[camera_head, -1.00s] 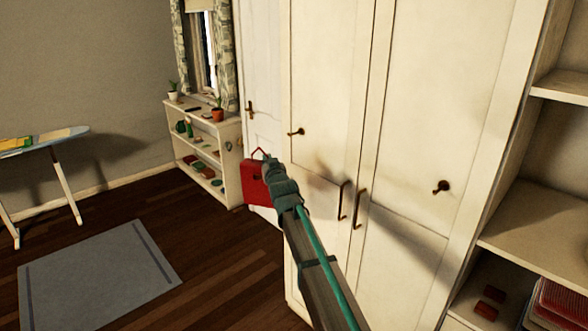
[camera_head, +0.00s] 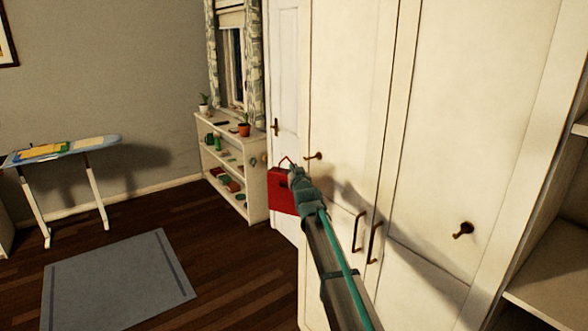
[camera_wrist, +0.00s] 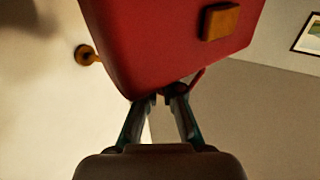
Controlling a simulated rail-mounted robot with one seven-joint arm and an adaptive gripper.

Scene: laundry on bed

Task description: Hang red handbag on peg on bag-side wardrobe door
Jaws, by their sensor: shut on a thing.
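The red handbag (camera_head: 283,196) hangs at my gripper (camera_head: 297,178), in front of the left part of the white wardrobe (camera_head: 345,110). In the wrist view the handbag (camera_wrist: 180,35) fills the top centre, with a tan clasp and part of its red handle by the fingertips. My gripper (camera_wrist: 163,100) is shut on the handbag; the exact grip point is partly hidden. A dark brass peg (camera_head: 314,156) on the left wardrobe door is just right of the bag's handle in the picture, apart from it. A peg also shows in the wrist view (camera_wrist: 87,55). Another peg (camera_head: 463,229) is on the right door.
Two bar handles (camera_head: 358,232) stand at the door seam, close to my arm. A low shelf (camera_head: 247,178) with plants stands behind the bag. An ironing board (camera_head: 65,150) and grey rug (camera_head: 120,280) are at left. Open shelving (camera_head: 560,260) is at right.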

